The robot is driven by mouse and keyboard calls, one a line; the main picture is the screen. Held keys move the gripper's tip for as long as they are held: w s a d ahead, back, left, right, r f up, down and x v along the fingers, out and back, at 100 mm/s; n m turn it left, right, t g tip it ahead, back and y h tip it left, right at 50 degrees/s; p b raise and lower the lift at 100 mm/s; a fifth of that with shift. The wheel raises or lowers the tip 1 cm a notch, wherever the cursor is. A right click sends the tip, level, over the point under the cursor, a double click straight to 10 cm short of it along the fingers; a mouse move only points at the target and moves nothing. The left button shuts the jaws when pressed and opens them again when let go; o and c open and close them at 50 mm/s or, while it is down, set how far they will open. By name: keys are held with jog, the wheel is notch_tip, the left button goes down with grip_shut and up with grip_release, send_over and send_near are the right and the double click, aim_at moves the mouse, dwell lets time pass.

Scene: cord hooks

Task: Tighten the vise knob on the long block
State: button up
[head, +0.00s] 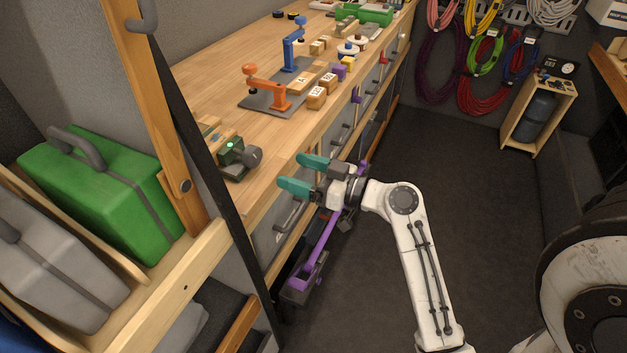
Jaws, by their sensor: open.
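A small dark green vise (230,168) sits near the left end of the wooden workbench, close to its front edge. Its round grey knob (251,157) faces right, toward my gripper. A small green light shows on the vise. A tan wooden block (211,127) lies at the back of the vise; its far part and how the jaws meet it are hard to make out. My gripper (291,172) has teal fingers. It is open and empty, in front of the bench edge, to the right of the knob and apart from it.
An orange clamp (281,92) and a blue clamp (292,50) stand on a grey plate, with lettered wooden blocks (316,98) nearby. Drawers with handles line the bench front. A purple bar (318,252) hangs below my gripper. A wooden post (150,110) and dark strap stand left.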

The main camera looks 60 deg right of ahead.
aim_at(257, 156)
jog(key=shift+m+y, duration=0.3)
jog(key=w+p, duration=0.1)
jog(key=w, duration=0.6)
jog(key=w+p, duration=0.1)
jog(key=w, duration=0.3)
jog(key=shift+a+r+p, duration=0.25)
jog(key=shift+r+p, duration=0.05)
jog(key=shift+w+f, duration=0.1)
jog(key=shift+w, duration=0.2)
jog(key=n+p, duration=0.1)
jog(key=n, duration=0.1)
jog(key=shift+n, duration=0.3)
jog(key=s+d+f+m+b, duration=0.1)
jog(key=s+m, duration=0.5)
jog(key=s, duration=0.8)
jog(key=shift+m+b, duration=0.35)
jog(key=shift+m, duration=0.05)
